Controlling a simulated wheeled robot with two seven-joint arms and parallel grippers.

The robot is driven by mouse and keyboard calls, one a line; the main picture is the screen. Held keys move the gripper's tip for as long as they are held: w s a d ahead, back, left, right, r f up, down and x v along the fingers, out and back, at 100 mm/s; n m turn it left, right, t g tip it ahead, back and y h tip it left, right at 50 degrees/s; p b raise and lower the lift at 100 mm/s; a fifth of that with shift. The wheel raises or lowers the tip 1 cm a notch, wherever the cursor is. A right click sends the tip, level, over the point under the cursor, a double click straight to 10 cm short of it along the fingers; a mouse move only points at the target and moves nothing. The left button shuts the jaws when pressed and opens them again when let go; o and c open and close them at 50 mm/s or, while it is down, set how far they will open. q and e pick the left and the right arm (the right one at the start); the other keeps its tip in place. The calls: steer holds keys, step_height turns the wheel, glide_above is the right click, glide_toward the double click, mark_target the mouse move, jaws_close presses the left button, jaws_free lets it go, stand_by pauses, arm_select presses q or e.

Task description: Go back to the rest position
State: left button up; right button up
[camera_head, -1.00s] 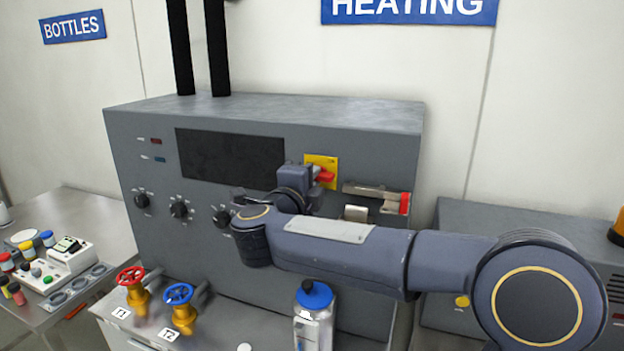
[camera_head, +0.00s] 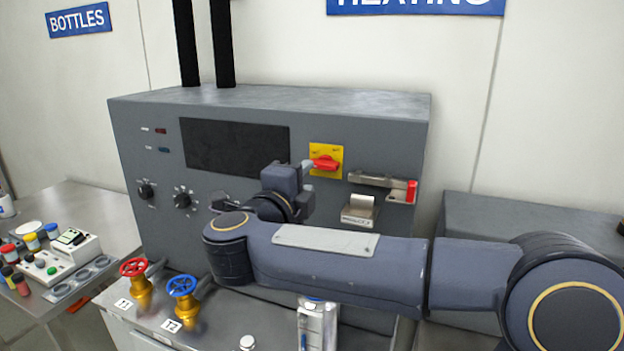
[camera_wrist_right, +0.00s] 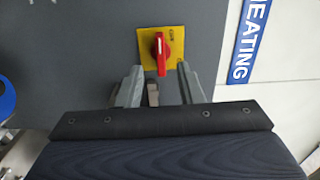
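My right gripper (camera_head: 306,174) is in front of the grey heating cabinet (camera_head: 270,102), just left of and below the red rotary switch (camera_head: 325,163) on its yellow plate (camera_head: 319,149). In the right wrist view the two fingers of this gripper (camera_wrist_right: 159,84) are apart with nothing between them. There the red switch handle (camera_wrist_right: 160,54) stands beyond the fingertips, with a gap that is hard to judge. My right arm reaches in from the right across the cabinet front. My left gripper is not in view.
Red (camera_head: 133,267) and blue (camera_head: 181,286) valve wheels stand before the cabinet. A bottle (camera_head: 317,324) is partly hidden beneath my right forearm. A latch with a red end (camera_head: 411,191) sits right of the switch. A side table (camera_head: 75,205) holds small bottles.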

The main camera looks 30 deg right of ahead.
steer(key=shift+s+a, duration=0.45)
steer(key=s+a+f+n+y, duration=0.3)
steer(key=s+f+n+y, duration=0.2)
steer(key=f+n+y, duration=0.5)
steer(key=s+a+f+n+y, duration=0.4)
steer(key=n+y, duration=0.4)
steer(key=n, duration=0.5)
steer(key=s+d+f+n+g, duration=0.2)
steer(key=s+f+g, duration=0.4)
steer(key=s+f, duration=0.7)
steer(key=shift+s+d+f+n+h, duration=0.15)
steer(key=shift+s+f+n+h, duration=0.15)
steer(key=shift+s+n, duration=0.5)
steer(key=shift+s, duration=0.2)
